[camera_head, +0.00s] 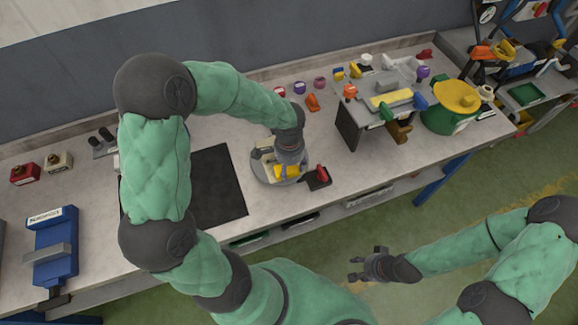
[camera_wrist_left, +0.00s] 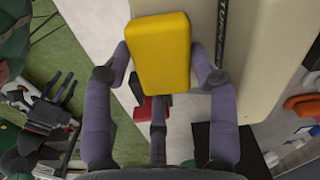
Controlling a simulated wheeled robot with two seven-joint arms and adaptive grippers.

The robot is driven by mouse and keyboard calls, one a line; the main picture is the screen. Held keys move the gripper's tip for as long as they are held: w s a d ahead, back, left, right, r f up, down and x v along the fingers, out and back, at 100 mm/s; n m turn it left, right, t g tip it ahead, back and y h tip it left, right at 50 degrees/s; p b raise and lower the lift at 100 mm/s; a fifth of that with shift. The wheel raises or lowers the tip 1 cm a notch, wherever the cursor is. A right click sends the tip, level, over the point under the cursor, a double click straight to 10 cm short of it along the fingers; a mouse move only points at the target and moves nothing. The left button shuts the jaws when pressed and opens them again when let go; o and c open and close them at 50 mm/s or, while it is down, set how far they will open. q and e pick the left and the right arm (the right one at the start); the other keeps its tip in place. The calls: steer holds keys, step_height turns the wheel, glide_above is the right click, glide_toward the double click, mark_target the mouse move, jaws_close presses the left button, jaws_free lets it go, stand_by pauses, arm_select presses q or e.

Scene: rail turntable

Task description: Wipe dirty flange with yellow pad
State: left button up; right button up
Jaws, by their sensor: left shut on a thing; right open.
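My left gripper (camera_head: 288,163) is shut on the yellow pad (camera_head: 287,172) above the round grey turntable (camera_head: 261,170). In the left wrist view the pad (camera_wrist_left: 160,52) sits between the purple-grey fingers (camera_wrist_left: 160,75), its broad face towards the camera. A beige upright piece (camera_wrist_left: 262,60) with dark lettering, only partly readable, is close behind and beside the pad. Whether pad and beige piece touch is unclear. The arm and gripper cover part of the turntable, and I cannot make out a dirty mark or a flange for certain. My right gripper (camera_head: 368,264) is open and empty, in front of the bench.
A dark plate with a red part (camera_head: 320,177) lies just right of the turntable. A black mat (camera_head: 217,188) is to its left. A grey fixture (camera_head: 362,120) and a green drum with yellow top (camera_head: 452,108) stand further right. A blue vise (camera_head: 52,247) is at far left.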

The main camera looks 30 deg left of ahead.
arm_select(q)
steer(key=shift+r+p, duration=2.7)
steer(key=shift+r, duration=1)
steer(key=shift+f, duration=0.15)
